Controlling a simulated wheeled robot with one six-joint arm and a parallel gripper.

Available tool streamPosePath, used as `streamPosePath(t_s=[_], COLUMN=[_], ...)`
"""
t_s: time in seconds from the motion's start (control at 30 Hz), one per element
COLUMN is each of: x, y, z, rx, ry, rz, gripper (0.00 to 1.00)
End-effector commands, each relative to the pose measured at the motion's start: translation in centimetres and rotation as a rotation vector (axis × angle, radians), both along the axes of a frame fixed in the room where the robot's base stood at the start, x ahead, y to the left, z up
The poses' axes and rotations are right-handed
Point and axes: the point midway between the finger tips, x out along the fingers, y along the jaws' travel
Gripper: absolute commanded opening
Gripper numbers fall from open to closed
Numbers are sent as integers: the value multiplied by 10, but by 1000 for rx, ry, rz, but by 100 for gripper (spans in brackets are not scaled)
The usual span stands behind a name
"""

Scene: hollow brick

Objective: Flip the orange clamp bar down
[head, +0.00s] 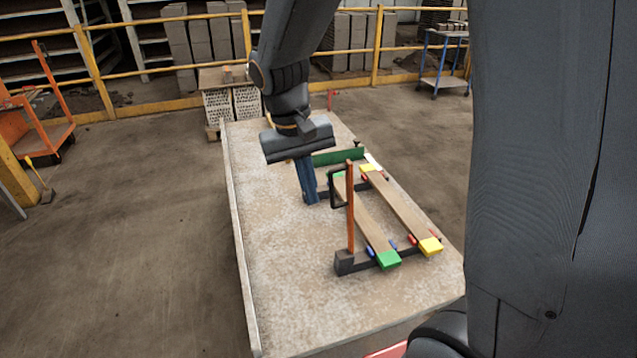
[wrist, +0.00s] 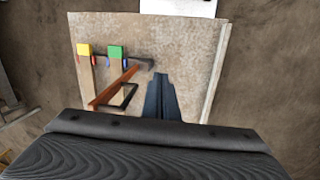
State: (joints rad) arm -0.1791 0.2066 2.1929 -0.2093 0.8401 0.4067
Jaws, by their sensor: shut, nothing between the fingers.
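The orange clamp bar (head: 350,215) stands upright at the near left end of a black fixture (head: 345,263) on the table. A black loop handle (head: 338,188) juts from the bar's upper left side. In the wrist view the bar (wrist: 113,89) runs slantwise, with the handle (wrist: 130,97) beside it. My gripper (head: 309,197) points down over the table, left of and beyond the bar, apart from it. Its fingers are together and empty. In the wrist view the gripper (wrist: 161,80) is right of the bar and handle.
Two wooden slats with green (head: 389,260) and yellow (head: 430,246) ends lie across the fixture, right of the bar. A green block (head: 338,157) stands at the far end. The left part of the table (head: 275,240) is clear. A yellow railing (head: 170,103) stands beyond.

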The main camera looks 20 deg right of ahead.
Motion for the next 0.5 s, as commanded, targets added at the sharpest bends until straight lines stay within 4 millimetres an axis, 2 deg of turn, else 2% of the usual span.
streamPosePath(t_s=[0.03, 0.2, 0.33, 0.5], x=[19, 59, 72, 74], y=[12, 33, 41, 42], z=[10, 40, 52, 55], rx=[-45, -185, -241, -252], ry=[5, -6, -21, -24], rz=[-13, -95, -132, -144], gripper=[0, 0, 0, 0])
